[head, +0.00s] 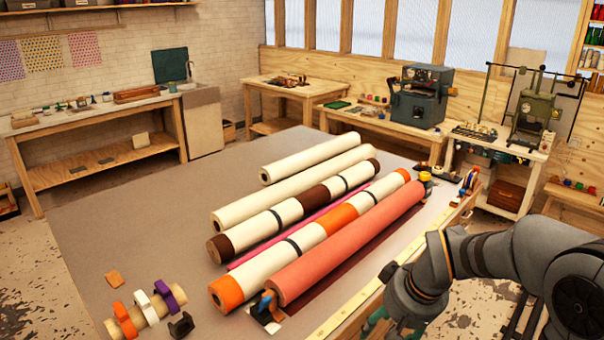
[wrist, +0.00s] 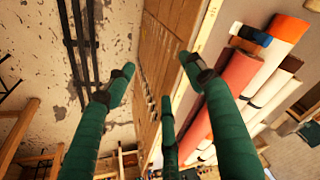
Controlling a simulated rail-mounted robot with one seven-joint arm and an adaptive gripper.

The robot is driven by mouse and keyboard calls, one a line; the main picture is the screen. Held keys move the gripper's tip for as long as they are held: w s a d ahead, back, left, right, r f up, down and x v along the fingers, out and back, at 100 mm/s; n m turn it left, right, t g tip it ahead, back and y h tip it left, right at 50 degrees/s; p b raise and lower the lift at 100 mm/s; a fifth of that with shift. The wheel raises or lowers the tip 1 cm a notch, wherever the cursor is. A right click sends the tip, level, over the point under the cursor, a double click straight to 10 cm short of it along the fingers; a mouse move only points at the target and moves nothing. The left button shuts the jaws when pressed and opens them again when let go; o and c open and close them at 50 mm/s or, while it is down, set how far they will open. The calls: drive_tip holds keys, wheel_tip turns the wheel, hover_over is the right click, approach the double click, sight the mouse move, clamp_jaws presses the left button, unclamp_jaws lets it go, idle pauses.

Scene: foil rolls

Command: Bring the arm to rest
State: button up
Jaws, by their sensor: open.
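My arm (head: 500,258) reaches in from the right of the head view, bent downward beside the table's near right edge. My gripper shows in the wrist view (wrist: 155,78) with its green fingers spread wide and nothing between them. In the head view only a bit of green finger shows at the bottom, partly hidden by my wrist. The gripper is off the table's edge and apart from the rolls. A coral roll (head: 345,240) lies nearest to it, and several cream, orange and brown banded rolls (head: 300,205) lie beyond.
The large grey table (head: 120,215) is clear at the left. A yellow measuring strip (head: 345,312) runs along its near right edge. Tape rolls on a wooden bar (head: 145,310) stand at the front left. Benches with machines (head: 420,95) line the back wall. Floor shows below my gripper.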

drive_tip(key=s+d+f+n+h, duration=0.1)
drive_tip(key=s+d+f, duration=0.1)
drive_tip(key=d, duration=0.5)
drive_tip(key=shift+s+f+n+b, duration=0.3)
drive_tip(key=shift+s+f+b, duration=0.05)
drive_tip(key=shift+s+f, duration=0.1)
drive_tip(key=o, duration=0.3)
drive_tip(key=shift+s, duration=0.25)
